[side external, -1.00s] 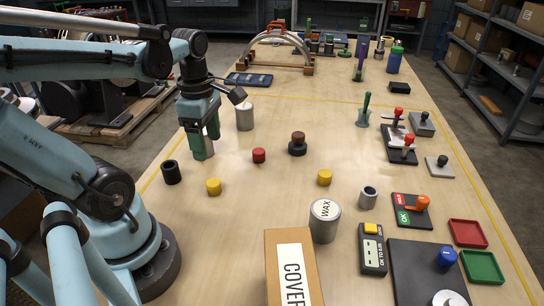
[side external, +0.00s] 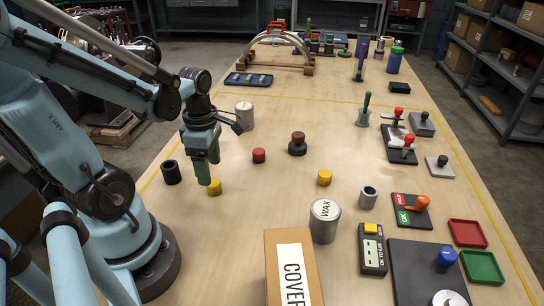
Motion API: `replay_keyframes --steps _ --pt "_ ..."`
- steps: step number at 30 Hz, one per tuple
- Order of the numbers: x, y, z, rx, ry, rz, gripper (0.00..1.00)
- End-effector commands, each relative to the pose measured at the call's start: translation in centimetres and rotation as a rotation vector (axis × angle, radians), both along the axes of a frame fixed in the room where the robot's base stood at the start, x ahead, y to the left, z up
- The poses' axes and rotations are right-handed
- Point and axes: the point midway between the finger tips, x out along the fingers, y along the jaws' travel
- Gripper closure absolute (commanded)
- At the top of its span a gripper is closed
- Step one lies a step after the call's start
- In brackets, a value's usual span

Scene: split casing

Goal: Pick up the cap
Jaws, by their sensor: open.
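My gripper (side external: 208,170) hangs fingers-down over the left part of the table, its two green fingers apart and nothing visible between them. Just below and slightly right of its near fingertip is a small yellow round cap-like piece (side external: 215,188); the finger partly covers it, and I cannot tell whether they touch. A like yellow piece (side external: 324,177) stands right of centre, and a red one (side external: 259,155) stands between them. Nothing marks which of these is the cap.
A black hollow cylinder (side external: 171,172) stands left of my gripper, and a pale canister (side external: 245,116) stands behind it. A dark knobbed piece (side external: 297,147), a wax tin (side external: 325,222) and a COVER box (side external: 291,268) stand to the right. Bare table lies between them.

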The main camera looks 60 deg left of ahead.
Motion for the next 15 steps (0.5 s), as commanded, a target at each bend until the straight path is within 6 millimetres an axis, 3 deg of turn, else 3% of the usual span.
replay_keyframes --steps 15 --pt "0.4 0.0 -4.0 0.000 0.000 0.000 0.33"
